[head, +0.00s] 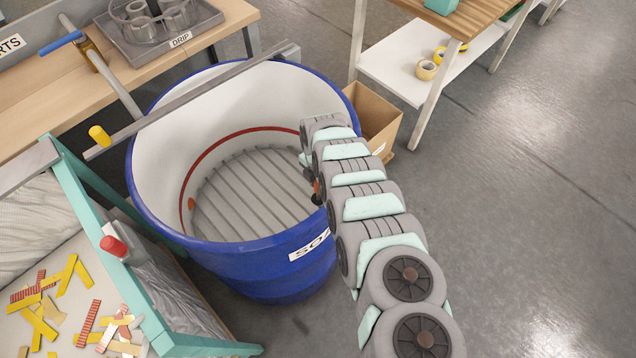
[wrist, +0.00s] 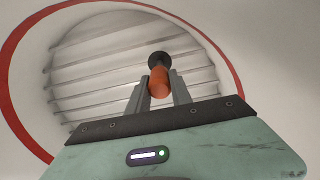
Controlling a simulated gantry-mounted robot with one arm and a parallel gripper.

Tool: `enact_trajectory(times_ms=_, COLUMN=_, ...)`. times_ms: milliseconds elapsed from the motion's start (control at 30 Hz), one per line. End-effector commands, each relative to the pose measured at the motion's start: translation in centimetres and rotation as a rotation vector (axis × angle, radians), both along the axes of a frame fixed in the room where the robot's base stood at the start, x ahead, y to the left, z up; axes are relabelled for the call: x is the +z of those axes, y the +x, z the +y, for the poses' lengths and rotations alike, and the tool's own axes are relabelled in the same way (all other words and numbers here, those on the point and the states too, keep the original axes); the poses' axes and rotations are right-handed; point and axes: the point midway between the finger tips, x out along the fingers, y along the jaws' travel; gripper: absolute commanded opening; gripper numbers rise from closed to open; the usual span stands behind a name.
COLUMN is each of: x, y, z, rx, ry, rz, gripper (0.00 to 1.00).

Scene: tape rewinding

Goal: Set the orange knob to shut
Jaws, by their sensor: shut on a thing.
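The orange knob (wrist: 160,84) shows in the wrist view between the two grey fingers of my gripper (wrist: 158,95). The fingers are shut on it from both sides. A black round piece (wrist: 160,58) sits just beyond the knob. In the head view, a small bit of orange (head: 317,186) with black parts shows at the inner right wall of the blue drum (head: 268,275), beside my arm. My arm hides most of my gripper there. I cannot tell from these frames which setting the knob has.
The drum has a white inside, a red ring line and a ribbed floor (head: 255,195). A grey bar (head: 190,105) lies across its rim. A cardboard box (head: 375,115) stands behind it on the right. A bin of strips (head: 60,310) stands at left. The right floor is clear.

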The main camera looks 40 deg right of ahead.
Motion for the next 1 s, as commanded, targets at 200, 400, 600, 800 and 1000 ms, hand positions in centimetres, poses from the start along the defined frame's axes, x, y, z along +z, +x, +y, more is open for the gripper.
enact_trajectory(times_ms=200, x=-3.7, y=0.0, z=0.0, rx=0.001, ry=-0.001, rz=0.0, gripper=0.0)
enact_trajectory(times_ms=400, x=-3.6, y=-0.1, z=0.1, rx=0.001, ry=0.0, rz=0.001, gripper=0.0)
enact_trajectory(times_ms=600, x=-3.6, y=-0.1, z=0.1, rx=0.001, ry=0.0, rz=0.001, gripper=0.35)
enact_trajectory(times_ms=800, x=-3.5, y=0.0, z=0.0, rx=0.001, ry=0.0, rz=0.001, gripper=0.48)
enact_trajectory(times_ms=1000, x=-3.4, y=0.0, z=0.0, rx=0.001, ry=0.0, rz=0.001, gripper=0.48)
